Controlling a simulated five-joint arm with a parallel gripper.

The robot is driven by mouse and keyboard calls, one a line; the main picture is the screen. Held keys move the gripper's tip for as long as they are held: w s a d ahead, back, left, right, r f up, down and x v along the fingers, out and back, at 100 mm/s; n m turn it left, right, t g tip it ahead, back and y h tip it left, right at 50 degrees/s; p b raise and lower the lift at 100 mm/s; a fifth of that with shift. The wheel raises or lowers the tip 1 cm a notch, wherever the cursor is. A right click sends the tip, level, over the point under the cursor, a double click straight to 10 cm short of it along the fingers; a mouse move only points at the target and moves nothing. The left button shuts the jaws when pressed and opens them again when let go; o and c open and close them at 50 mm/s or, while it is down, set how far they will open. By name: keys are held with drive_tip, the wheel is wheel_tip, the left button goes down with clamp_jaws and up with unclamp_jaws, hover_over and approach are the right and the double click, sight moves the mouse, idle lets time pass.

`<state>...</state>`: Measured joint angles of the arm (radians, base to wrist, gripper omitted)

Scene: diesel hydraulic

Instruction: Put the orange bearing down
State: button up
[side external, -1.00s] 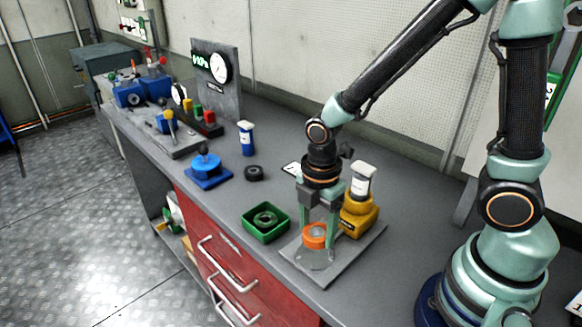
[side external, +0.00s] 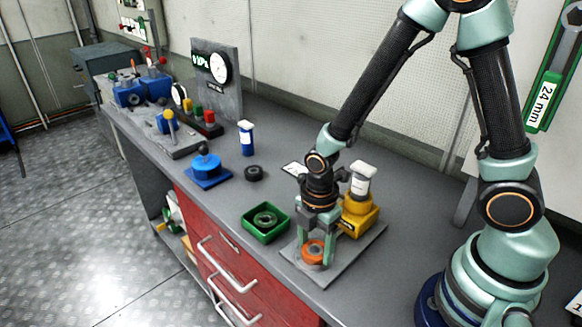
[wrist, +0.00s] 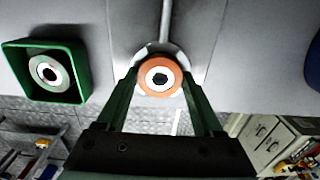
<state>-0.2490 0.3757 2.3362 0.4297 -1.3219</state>
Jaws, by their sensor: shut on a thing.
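The orange bearing (side external: 313,249) is a ring held between the green fingers of my gripper (side external: 316,252). In the wrist view the orange bearing (wrist: 160,77) sits between the two fingertips of my gripper (wrist: 160,85), with a dark centre hole and a pale round thing partly hidden behind it. The gripper is shut on it, low over the grey plate (side external: 312,275) at the bench's front edge. I cannot tell whether the bearing touches what is under it.
A green tray (side external: 251,230) with a dark ring in it stands left of the plate. A yellow block (side external: 358,218) with a white-topped cylinder stands close behind my gripper. A black ring (side external: 254,173) and a blue stand (side external: 207,174) lie farther left.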

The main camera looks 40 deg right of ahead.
drive_tip(key=o, duration=1.4)
wheel_tip(320, 180, up, 12)
wheel_tip(320, 180, up, 6)
drive_tip(key=m+t, duration=0.3)
drive_tip(key=m, duration=0.5)
hover_over(315, 249)
drive_tip(key=d, duration=0.4)
drive_tip(key=shift+s+d+r+m+t, duration=0.2)
drive_tip(key=shift+d+r+m+t, duration=0.5)
drive_tip(key=shift+m, duration=0.95)
drive_tip(key=shift+s+d+r+m+t, duration=0.15)
drive_tip(key=shift+d+r+m, duration=0.3)
drive_tip(key=shift+r+m, duration=0.95)
drive_tip(key=shift+s+d+r+m+t, duration=0.2)
drive_tip(key=shift+d+r+m+t, duration=0.35)
drive_tip(key=shift+m, duration=1.4)
